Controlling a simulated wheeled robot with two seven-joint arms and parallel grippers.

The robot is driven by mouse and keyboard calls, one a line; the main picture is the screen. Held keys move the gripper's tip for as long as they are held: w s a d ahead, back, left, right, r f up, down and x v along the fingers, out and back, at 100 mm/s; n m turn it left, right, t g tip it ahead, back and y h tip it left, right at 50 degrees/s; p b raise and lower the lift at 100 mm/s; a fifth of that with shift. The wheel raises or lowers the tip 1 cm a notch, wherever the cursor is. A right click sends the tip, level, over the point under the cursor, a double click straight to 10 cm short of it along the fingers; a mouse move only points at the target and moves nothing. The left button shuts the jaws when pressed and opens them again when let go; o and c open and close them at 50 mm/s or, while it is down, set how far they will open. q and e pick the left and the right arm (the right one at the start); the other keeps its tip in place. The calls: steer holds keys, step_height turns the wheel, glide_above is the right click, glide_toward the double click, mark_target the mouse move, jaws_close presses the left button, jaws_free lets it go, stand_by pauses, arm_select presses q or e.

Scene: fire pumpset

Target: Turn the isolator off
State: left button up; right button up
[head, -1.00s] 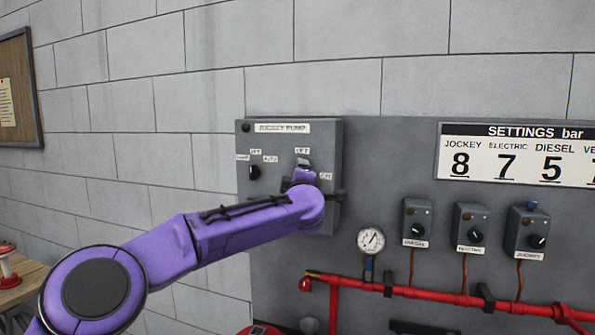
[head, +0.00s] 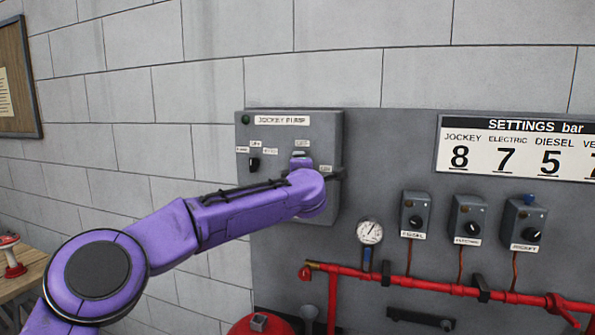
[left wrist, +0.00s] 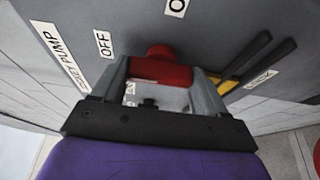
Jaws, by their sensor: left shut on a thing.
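The grey jockey pump panel (head: 325,127) is on the wall board in the head view, with a "JOCKEY PUMP" label at its top. The red isolator handle (left wrist: 160,68) shows in the left wrist view, with a yellow part beside it. My left gripper (left wrist: 163,84) is shut on this handle, one finger on each side. "OFF" (left wrist: 104,44) is on a label to the left of the handle. In the head view my purple left wrist hides the handle and most of the gripper. My right gripper is not in view.
A small black selector knob (head: 254,163) is on the panel's left side. A gauge (head: 369,232), several small switch boxes (head: 468,216) and a red pipe (head: 425,289) are to the right and below. The settings sign (head: 520,132) is at upper right.

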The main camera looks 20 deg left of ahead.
arm_select(q)
steer(key=o, duration=1.1)
steer(key=shift+c, duration=0.2)
steer(key=b+v, duration=0.6)
steer(key=v, duration=0.4)
steer(key=shift+s, duration=0.3)
